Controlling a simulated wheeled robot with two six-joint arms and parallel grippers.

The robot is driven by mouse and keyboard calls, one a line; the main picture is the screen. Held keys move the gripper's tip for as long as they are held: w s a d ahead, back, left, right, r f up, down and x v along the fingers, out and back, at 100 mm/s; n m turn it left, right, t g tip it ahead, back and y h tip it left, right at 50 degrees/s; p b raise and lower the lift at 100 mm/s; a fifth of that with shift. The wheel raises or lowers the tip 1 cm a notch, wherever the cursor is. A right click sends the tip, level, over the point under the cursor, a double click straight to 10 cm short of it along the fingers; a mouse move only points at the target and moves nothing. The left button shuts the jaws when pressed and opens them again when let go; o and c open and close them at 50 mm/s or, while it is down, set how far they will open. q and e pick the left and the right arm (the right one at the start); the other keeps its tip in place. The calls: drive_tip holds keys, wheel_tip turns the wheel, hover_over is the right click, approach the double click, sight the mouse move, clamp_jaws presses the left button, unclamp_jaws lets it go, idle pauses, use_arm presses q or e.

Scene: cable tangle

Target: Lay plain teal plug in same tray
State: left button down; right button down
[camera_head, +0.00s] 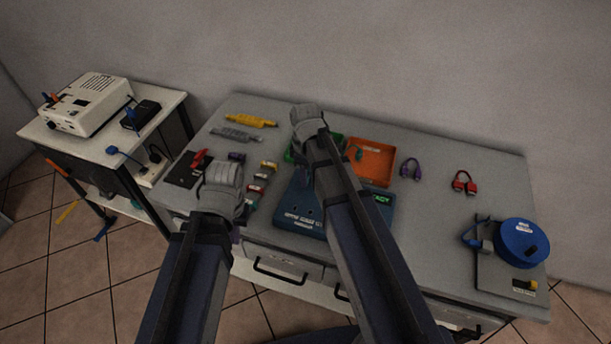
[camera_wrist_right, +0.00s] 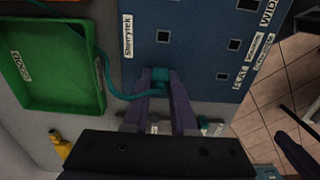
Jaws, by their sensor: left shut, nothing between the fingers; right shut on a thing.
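The teal plug (camera_wrist_right: 160,76) is between the fingertips of my right gripper (camera_wrist_right: 163,92) in the right wrist view, by the edge of the blue socket panel (camera_wrist_right: 190,40). Its teal cable (camera_wrist_right: 105,72) runs left, then up along the right wall of the green tray (camera_wrist_right: 50,90); its far end is out of that view. My left gripper (camera_head: 223,178) is shut and empty over the table's left part.
Several small coloured plugs (camera_head: 262,177) lie right of the left gripper. A purple cable (camera_head: 411,167) and red cable (camera_head: 464,182) lie right of the orange tray. A blue reel (camera_head: 522,243) stands at far right.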

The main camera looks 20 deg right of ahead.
drive_tip(key=shift+r+p, duration=1.2)
drive_tip(key=shift+r, duration=0.15)
drive_tip(key=c, duration=1.4)
unclamp_jaws()
clamp_jaws()
drive_tip(key=shift+w+d, duration=0.2)
drive_tip(key=shift+d, duration=0.15)
drive_tip(key=w+d+r+p, duration=0.1)
drive_tip(key=w+d, duration=0.1)
drive_tip(key=d, duration=1.1)
drive_tip(key=w+d+r+p, duration=0.1)
drive_tip(key=w+d, duration=0.1)
drive_tip(key=d, duration=1.1)
drive_tip(key=shift+r, duration=0.25)
